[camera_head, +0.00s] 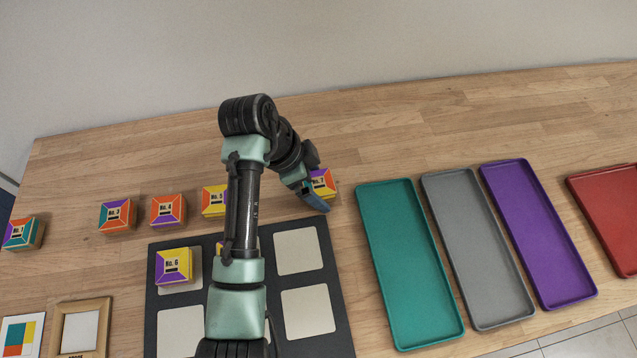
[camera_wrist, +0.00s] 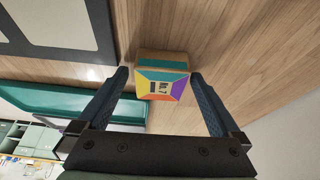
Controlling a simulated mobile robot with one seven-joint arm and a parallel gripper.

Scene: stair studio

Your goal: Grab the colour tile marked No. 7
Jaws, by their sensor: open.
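The tile that appears to read No. 7 (camera_head: 323,181) sits on the wooden table right of my arm, left of the teal tray; my gripper (camera_head: 313,198) partly covers it. In the wrist view the tile (camera_wrist: 162,85) shows teal, yellow, purple and orange sides around a small label. My gripper (camera_wrist: 160,78) is open there, with one finger on each side of the tile's position. The fingers look apart from it; whether either touches is hard to tell.
Other numbered tiles, such as No. 4 (camera_head: 168,211) and No. 6 (camera_head: 174,266), lie to the left. A dark board (camera_head: 262,236) with pale squares is in front. Teal (camera_head: 408,265), grey (camera_head: 478,250), purple (camera_head: 537,235) and red (camera_head: 610,215) trays stand right. The table behind is clear.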

